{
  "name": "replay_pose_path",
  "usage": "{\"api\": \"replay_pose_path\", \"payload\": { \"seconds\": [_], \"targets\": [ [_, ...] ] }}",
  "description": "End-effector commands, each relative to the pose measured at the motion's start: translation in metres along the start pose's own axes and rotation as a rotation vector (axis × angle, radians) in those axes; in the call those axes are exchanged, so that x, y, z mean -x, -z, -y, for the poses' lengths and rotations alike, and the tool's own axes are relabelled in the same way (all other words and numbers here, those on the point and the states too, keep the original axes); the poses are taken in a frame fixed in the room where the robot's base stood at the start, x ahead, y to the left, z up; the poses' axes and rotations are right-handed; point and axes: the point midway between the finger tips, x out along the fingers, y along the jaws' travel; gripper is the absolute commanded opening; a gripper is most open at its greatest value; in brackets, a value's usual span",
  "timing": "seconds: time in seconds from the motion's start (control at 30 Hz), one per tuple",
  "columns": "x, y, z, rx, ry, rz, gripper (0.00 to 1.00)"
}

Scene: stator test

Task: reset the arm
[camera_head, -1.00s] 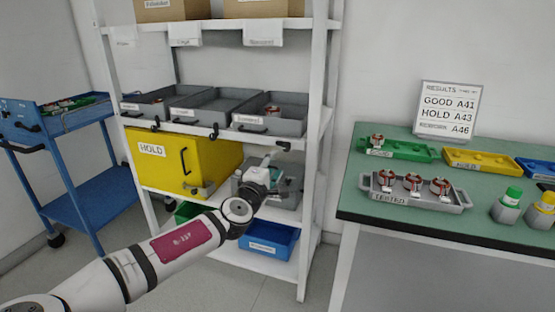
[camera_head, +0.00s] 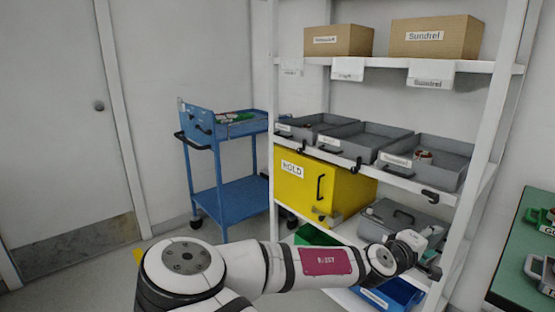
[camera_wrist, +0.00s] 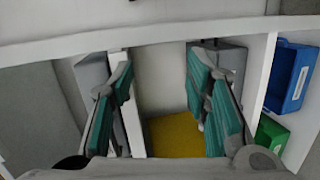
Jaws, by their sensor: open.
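My arm reaches from the bottom of the head view toward the shelf on the right. My gripper (camera_head: 432,254) is at its end, in front of the lower shelves, beside the grey case (camera_head: 402,217). In the wrist view my gripper (camera_wrist: 165,110) shows two teal-padded fingers spread wide apart with nothing between them. Past the fingers are white shelf boards and a yellow surface (camera_wrist: 175,136).
The white shelf holds grey trays (camera_head: 366,142), a yellow HOLD box (camera_head: 322,187), cardboard boxes (camera_head: 435,37) and a blue bin (camera_head: 390,294). A blue cart (camera_head: 228,165) stands left of it. A green-topped table (camera_head: 519,245) is at the right edge. Floor shows left of the arm.

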Motion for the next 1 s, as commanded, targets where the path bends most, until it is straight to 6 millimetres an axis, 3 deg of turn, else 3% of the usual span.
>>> {"api": "replay_pose_path", "payload": {
  "seconds": [0.1,0.2,0.37,0.5,0.73,1.0],
  "targets": [
    [-0.001,-0.039,0.037,-0.097,0.182,0.129,0.44],
    [0.009,-0.064,0.068,-0.166,0.331,0.225,0.44],
    [0.040,-0.087,0.106,-0.265,0.561,0.351,0.44],
    [0.078,-0.094,0.127,-0.336,0.754,0.434,0.44],
    [0.147,-0.091,0.130,-0.421,1.040,0.509,0.44],
    [0.224,-0.087,0.092,-0.464,1.304,0.509,0.44]
  ]
}}
